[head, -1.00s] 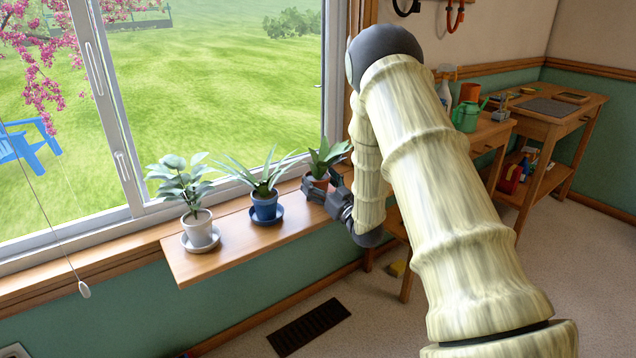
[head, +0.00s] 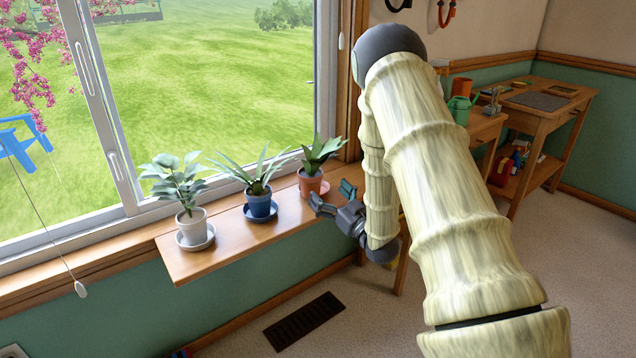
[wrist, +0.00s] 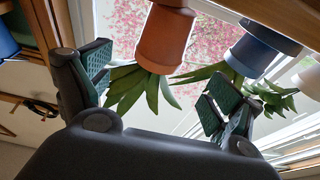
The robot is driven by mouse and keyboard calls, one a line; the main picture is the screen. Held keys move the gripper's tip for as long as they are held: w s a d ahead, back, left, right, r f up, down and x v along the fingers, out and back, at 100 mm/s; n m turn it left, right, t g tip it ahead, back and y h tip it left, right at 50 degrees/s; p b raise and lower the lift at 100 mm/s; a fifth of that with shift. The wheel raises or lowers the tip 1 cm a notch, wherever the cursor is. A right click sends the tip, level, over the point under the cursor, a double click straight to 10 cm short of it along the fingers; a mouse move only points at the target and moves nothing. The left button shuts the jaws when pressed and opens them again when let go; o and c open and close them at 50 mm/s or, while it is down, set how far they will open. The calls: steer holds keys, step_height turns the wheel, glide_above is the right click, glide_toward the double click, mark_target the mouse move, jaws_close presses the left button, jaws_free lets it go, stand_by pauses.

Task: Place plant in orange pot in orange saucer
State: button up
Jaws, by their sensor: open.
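The plant in the orange pot (head: 309,186) stands upright at the right end of the window shelf. An orange saucer (head: 325,187) shows at the pot's base, and the pot appears to sit in it. In the wrist view, which is upside down, the orange pot (wrist: 165,42) hangs from the top with its leaves pointing down. My gripper (head: 331,196) is open and empty, in front of the shelf and to the right of the pot. In the wrist view its two fingers (wrist: 155,92) are spread wide, apart from the pot.
A plant in a blue pot (head: 259,203) on a blue saucer and one in a white pot (head: 191,227) on a white saucer stand to the left. The window is behind. Floor below the shelf is open.

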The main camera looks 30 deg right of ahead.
steer(key=s+a+f+m+g+h, duration=0.1)
steer(key=s+a+f+g, duration=0.4)
steer(key=f, duration=0.5)
steer(key=s+a+f+g, duration=0.2)
steer(key=s+a+f, duration=0.35)
steer(key=f, duration=0.35)
steer(key=s+a+f+m+g+h, duration=0.1)
steer(key=s+a+f+g, duration=0.4)
steer(key=f, duration=0.5)
steer(key=s+a+f+g, duration=0.3)
steer(key=s, duration=0.6)
steer(key=s+a+f+g, duration=0.3)
steer(key=s+a, duration=0.1)
steer(key=s, duration=0.6)
steer(key=s+a+f+g, duration=0.2)
steer(key=s+a, duration=0.2)
steer(key=s, duration=0.6)
steer(key=shift+a+f+n+g, duration=0.15)
steer(key=shift+f+n+g, duration=0.15)
steer(key=shift+f+g, duration=0.1)
steer(key=shift+s, duration=0.1)
